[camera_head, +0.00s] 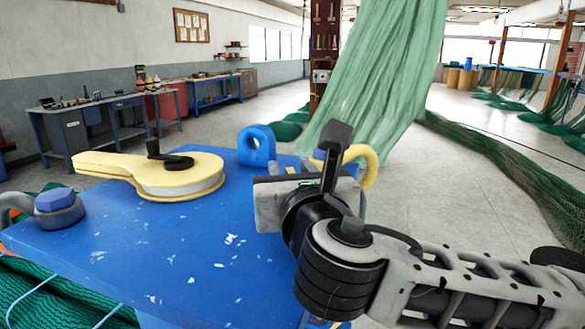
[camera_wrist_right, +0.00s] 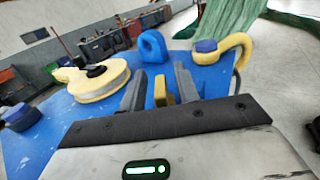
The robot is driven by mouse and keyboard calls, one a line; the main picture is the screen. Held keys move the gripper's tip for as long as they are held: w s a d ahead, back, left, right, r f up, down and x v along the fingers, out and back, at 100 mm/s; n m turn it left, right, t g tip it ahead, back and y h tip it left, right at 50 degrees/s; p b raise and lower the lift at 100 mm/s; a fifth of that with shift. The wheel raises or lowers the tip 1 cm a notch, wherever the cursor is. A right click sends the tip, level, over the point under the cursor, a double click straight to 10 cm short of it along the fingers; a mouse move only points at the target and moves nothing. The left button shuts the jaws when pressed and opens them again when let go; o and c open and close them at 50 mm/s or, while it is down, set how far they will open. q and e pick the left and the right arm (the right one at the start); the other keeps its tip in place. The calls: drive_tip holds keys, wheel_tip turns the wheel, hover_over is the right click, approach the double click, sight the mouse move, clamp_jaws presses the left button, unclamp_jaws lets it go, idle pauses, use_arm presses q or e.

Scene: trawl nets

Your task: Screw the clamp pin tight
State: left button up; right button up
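Two blue-headed pins stand at the edges of the blue bench top (camera_head: 180,245). One pin (camera_head: 55,199) sits on a grey ring at the left. The other pin (camera_head: 319,155) is by a yellow hook (camera_head: 369,165) at the right, partly hidden by my gripper; it shows clearly in the wrist view (camera_wrist_right: 206,46). I cannot tell which is the clamp pin. My right gripper (camera_wrist_right: 160,80) is open, its fingers apart above the bench. A small yellow block (camera_wrist_right: 163,93) shows between them, apparently not held. My left gripper is not in view.
A yellow round-bodied device (camera_head: 165,176) with a black crank lies on the bench, left of a blue upright eye (camera_head: 257,145). A green net (camera_head: 385,70) hangs behind. Open floor (camera_head: 430,190) lies to the right.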

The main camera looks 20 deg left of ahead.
clamp_jaws()
drive_tip(key=shift+h, duration=0.3)
drive_tip(key=m+t+h, duration=0.1)
drive_tip(key=m+h, duration=0.1)
drive_tip(key=m+t+h, duration=0.1)
drive_tip(key=m+h, duration=0.1)
drive_tip(key=h, duration=0.1)
drive_tip(key=shift+s+a+h, duration=0.1)
drive_tip(key=shift+h, duration=0.2)
drive_tip(key=shift+m+h, duration=1.7)
drive_tip(key=shift+h, duration=0.8)
drive_tip(key=shift+m+h, duration=0.3)
drive_tip(key=shift+h, duration=0.2)
